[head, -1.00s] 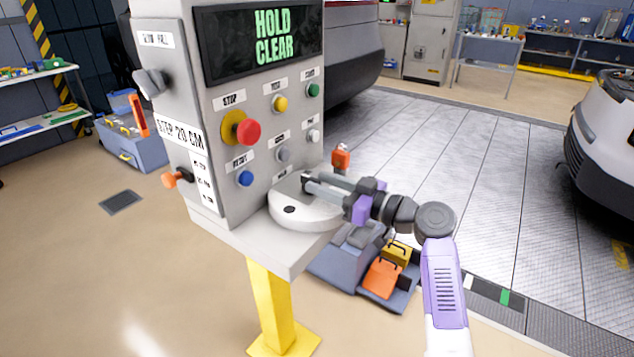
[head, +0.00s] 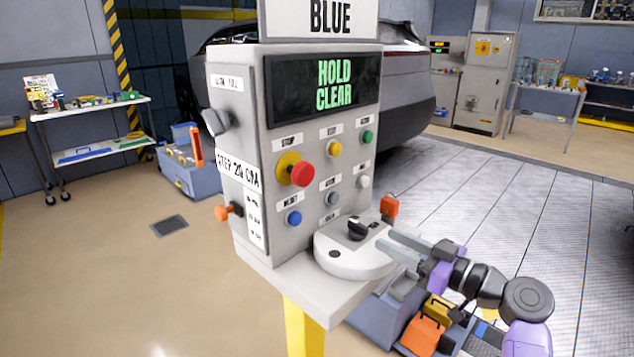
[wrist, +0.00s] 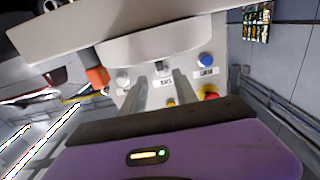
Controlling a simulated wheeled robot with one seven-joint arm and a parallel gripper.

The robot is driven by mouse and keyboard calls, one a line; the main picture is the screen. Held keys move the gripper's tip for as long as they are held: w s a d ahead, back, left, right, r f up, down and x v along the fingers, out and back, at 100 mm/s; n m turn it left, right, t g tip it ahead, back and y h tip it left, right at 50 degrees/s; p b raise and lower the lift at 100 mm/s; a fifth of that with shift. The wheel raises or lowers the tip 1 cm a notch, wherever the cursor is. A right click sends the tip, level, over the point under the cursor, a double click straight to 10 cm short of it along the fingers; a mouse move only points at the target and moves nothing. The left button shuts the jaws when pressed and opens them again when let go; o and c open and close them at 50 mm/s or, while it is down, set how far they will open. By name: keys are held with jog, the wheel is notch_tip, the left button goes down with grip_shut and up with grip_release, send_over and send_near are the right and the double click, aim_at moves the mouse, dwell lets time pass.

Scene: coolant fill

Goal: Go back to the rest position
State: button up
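My gripper (head: 391,247) is at the right of the grey control pedestal in the head view, its two fingers apart with nothing between them. The fingers also show in the wrist view (wrist: 155,92), pointing toward the pedestal's button face. A round white dial housing (head: 345,262) with a black knob (head: 357,229) sits on the pedestal's ledge, just left of the fingertips. The knob stands clear of the fingers. The pedestal's screen (head: 322,84) reads "HOLD CLEAR" in green, and a sign above (head: 330,18) reads "BLUE".
The panel carries a red stop button (head: 302,173), a blue button (head: 294,217) and several others. An orange-capped part (head: 389,207) stands beside the dial. Orange and yellow cases (head: 424,333) lie below my arm. A car (head: 405,85) stands behind; open floor lies left.

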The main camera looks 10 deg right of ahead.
jog(key=d+m+t+h, duration=0.3)
jog(key=d+m+h, duration=0.4)
jog(key=s+d+f+m+h, duration=0.1)
jog(key=s+f+m+h, duration=0.3)
jog(key=s+f, duration=0.55)
jog(key=s+a+n+g+p, duration=0.1)
jog(key=s+a, duration=0.3)
jog(key=s, duration=0.9)
jog(key=s+a+n+p, duration=0.1)
jog(key=s+a, duration=0.3)
jog(key=s, duration=0.9)
jog(key=s+a+n+g+p, duration=0.1)
jog(key=s+a, duration=0.4)
jog(key=s, duration=0.8)
jog(key=shift+s+r+n+g, duration=0.2)
jog(key=shift+n+g, duration=0.1)
jog(key=shift+n, duration=0.1)
jog(key=shift+a, duration=0.1)
